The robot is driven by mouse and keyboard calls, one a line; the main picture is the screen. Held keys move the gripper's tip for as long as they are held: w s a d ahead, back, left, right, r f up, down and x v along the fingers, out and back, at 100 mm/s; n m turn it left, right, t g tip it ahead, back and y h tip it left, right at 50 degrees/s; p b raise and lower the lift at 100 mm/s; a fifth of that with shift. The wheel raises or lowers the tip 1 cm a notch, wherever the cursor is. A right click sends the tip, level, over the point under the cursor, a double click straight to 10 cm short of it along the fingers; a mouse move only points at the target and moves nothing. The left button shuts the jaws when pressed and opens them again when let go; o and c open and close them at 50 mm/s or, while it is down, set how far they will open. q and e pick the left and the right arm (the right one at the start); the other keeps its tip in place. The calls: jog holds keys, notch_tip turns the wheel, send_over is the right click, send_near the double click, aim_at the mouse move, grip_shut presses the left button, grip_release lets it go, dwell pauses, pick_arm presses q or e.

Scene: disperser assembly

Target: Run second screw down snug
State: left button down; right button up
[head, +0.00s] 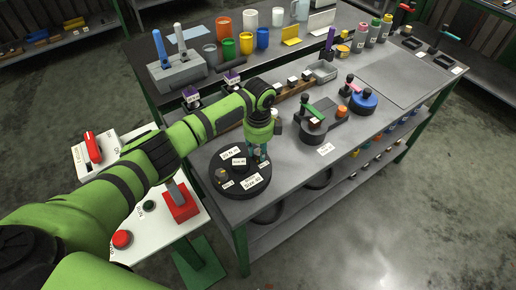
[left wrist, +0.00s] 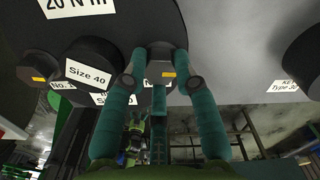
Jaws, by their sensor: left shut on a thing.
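A round black base (head: 228,190) with several labelled dark pieces on top stands at the table's near left corner. My left gripper (head: 260,157) reaches down over the right part of this base. My right gripper is not in view.
A blue round part (head: 363,102) and a dark round part with an orange block (head: 313,131) stand right of the gripper. Cups, bottles and a grey holder (head: 177,72) line the back. A white side stand with a red button (head: 122,239) is at left.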

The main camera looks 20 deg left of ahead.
pick_arm(q)
jog(key=shift+d+r+m, duration=0.15)
jog(key=shift+d+m, duration=0.25)
jog(key=shift+m, duration=0.2)
jog(key=c, duration=1)
grip_release()
jog(key=shift+o, duration=0.2)
notch_tip(320, 180, up, 12)
jog(key=shift+s, duration=0.1)
